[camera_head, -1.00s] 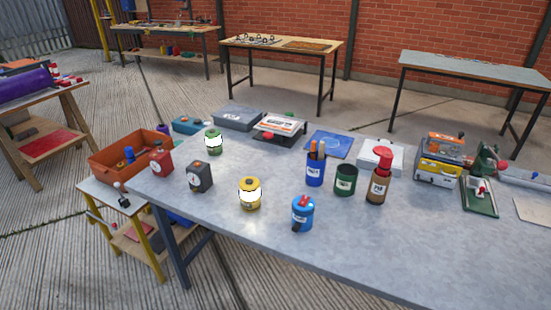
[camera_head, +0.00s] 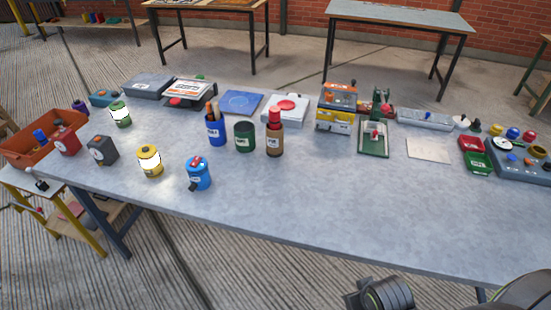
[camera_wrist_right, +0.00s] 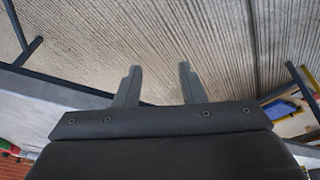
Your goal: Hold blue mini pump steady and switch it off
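The blue mini pump (camera_head: 198,174) stands upright near the front edge of the grey table (camera_head: 330,210) in the head view. It has a red switch (camera_head: 196,160) on top and a dark nozzle low on its front left. Neither gripper is near the pump. My right gripper (camera_wrist_right: 160,85) shows in the right wrist view with its two fingers apart and nothing between them, above the ribbed floor. Part of my right arm (camera_head: 385,296) shows at the bottom right of the head view. My left gripper is not in view.
A yellow lantern (camera_head: 150,160) stands close left of the pump. A blue cup (camera_head: 216,130), a green cup (camera_head: 245,138) and a brown bottle (camera_head: 274,138) stand behind it. The table front right of the pump is clear.

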